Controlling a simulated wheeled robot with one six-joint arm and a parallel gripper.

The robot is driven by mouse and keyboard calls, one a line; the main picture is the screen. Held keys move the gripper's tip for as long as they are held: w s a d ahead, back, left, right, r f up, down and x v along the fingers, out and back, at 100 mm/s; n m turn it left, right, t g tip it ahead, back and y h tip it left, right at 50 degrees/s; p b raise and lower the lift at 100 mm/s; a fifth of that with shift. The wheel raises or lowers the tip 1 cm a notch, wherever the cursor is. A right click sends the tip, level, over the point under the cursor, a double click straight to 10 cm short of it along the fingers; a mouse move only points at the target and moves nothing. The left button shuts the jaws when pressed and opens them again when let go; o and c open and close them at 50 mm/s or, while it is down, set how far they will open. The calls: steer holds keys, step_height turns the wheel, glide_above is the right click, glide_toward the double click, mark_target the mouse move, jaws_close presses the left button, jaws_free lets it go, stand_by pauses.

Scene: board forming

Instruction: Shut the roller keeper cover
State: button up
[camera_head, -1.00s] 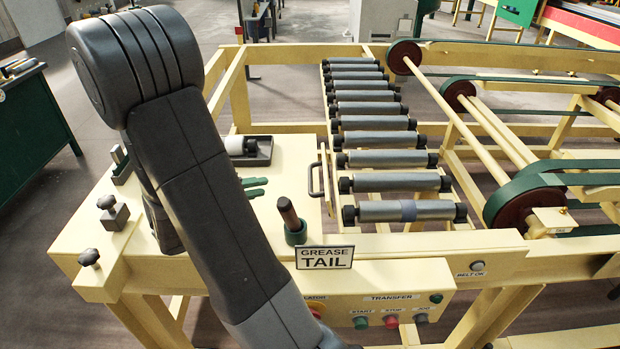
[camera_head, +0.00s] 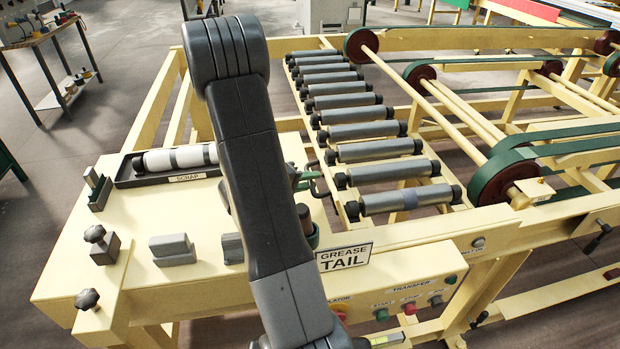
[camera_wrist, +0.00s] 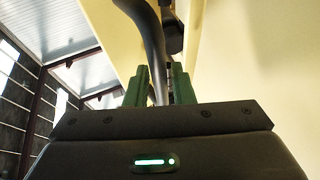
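A dark U-shaped handle (camera_head: 321,188) stands at the cream strip (camera_head: 332,176) along the left ends of the rollers. I take this strip to be the roller keeper cover; my arm and gripper hide part of it. My gripper (camera_head: 302,181) is at the handle, its green fingers partly hidden behind my arm. In the wrist view the dark handle bar (camera_wrist: 154,50) passes between the two green fingers (camera_wrist: 157,88). The bar nearly fills the gap. I cannot tell whether the fingers press on it.
Several grey rollers (camera_head: 380,150) lie right of the handle. Green belts on wheels (camera_head: 502,187) are farther right. A SCRAP tray (camera_head: 128,178) and grey blocks (camera_head: 172,249) are on the left.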

steer(key=shift+w+d+f, duration=0.1)
steer(key=shift+w+d, duration=0.05)
jaws_close()
